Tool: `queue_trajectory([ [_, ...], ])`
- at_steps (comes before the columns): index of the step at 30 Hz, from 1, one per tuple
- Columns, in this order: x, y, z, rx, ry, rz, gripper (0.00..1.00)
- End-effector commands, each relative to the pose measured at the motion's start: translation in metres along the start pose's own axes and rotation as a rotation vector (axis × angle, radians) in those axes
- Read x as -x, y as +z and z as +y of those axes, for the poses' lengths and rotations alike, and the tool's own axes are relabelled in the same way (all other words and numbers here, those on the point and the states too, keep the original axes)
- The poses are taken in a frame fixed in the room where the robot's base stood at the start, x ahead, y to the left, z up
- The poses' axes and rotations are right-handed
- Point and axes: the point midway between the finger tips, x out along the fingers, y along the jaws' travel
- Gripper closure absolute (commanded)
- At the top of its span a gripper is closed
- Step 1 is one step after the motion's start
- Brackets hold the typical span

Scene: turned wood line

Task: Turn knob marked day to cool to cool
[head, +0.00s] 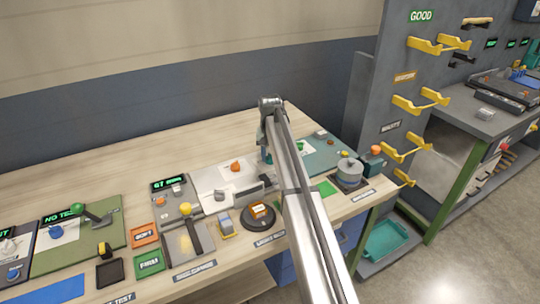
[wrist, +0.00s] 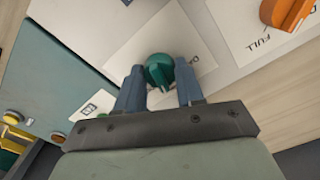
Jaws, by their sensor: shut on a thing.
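A round teal knob (wrist: 160,70) sits on a white label card (wrist: 122,50) in the wrist view. Its pointer ridge runs toward the bottom of that view. My gripper (wrist: 160,84) has one finger on each side of the knob and is shut on it. A little lettering shows on the card right of the knob; the rest is covered, so I cannot read the marks or tell which one the pointer meets. In the head view my arm hides the knob.
An orange knob (wrist: 285,12) on a card reading FULL is close by; it also shows in the head view (head: 235,167). A teal panel (wrist: 70,65) adjoins the white one. A round black stand (head: 258,222) and a grey pot (head: 349,171) are on the bench.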

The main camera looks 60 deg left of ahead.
Motion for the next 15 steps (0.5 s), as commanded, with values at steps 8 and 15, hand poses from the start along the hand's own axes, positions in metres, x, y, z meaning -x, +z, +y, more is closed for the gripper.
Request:
queue_trajectory([
  [8,0.0011,-0.0019,-0.0004,-0.263,-0.001,0.004,0.93],
  [15,0.0012,-0.0021,-0.0003,-0.476,-0.002,0.004,0.93],
])
